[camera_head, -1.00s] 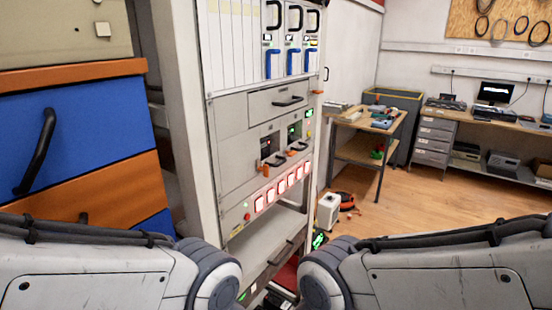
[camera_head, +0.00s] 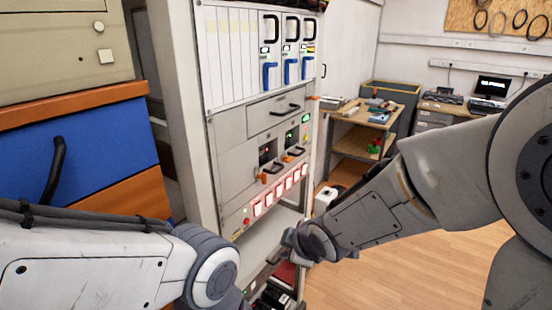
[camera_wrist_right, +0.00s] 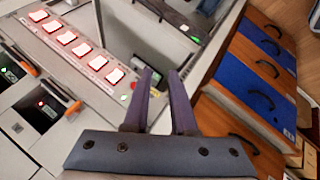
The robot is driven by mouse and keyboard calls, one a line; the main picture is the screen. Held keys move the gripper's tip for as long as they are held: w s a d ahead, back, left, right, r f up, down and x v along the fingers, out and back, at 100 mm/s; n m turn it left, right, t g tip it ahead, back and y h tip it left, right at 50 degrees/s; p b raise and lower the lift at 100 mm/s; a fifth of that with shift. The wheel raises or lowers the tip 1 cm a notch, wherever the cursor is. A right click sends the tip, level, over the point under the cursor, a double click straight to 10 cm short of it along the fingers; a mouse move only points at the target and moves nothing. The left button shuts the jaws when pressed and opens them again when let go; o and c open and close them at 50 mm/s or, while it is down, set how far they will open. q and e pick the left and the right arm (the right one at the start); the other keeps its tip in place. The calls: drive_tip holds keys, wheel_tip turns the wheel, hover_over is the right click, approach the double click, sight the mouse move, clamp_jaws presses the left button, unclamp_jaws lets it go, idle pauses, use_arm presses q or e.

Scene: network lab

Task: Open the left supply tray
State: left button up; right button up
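The left supply tray (camera_head: 268,163) is a grey front with a black handle, an orange latch and a small lit window in the rack. It looks shut. In the right wrist view it is the lower of two such fronts (camera_wrist_right: 48,98), with its orange latch (camera_wrist_right: 72,108). The right supply tray (camera_head: 298,138) sits beside it. My right gripper (camera_head: 289,239) is low in front of the rack, below the lit button row. In the wrist view its two dark fingers (camera_wrist_right: 161,85) stand apart and empty, clear of the tray. My left gripper is out of view.
A row of lit, red-edged buttons (camera_head: 281,192) runs under the supply trays. A closed drawer (camera_head: 275,111) sits above them. A blue and orange drawer cabinet (camera_head: 98,138) stands at the left. A wooden workbench (camera_head: 358,146) and open floor (camera_head: 420,272) lie to the right.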

drive_tip(key=w+d+r+n+t+y+p, duration=0.2)
drive_tip(key=w+r+n+t+p, duration=0.15)
drive_tip(key=w, duration=0.45)
drive_tip(key=n+t+y+p, duration=0.2)
drive_tip(key=n+t+y, duration=0.1)
drive_tip(key=n, duration=0.4)
approach(277, 172)
drive_tip(key=shift+g, duration=0.25)
drive_tip(key=p+x, duration=0.1)
drive_tip(key=x, duration=0.2)
drive_tip(key=p+x, duration=0.1)
drive_tip(key=x, duration=0.3)
drive_tip(key=p+x, duration=0.2)
drive_tip(key=x, duration=0.1)
drive_tip(key=shift+w+d, duration=0.1)
drive_tip(key=shift+w, duration=0.35)
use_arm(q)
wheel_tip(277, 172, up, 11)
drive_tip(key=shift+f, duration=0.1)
use_arm(e)
clamp_jaws()
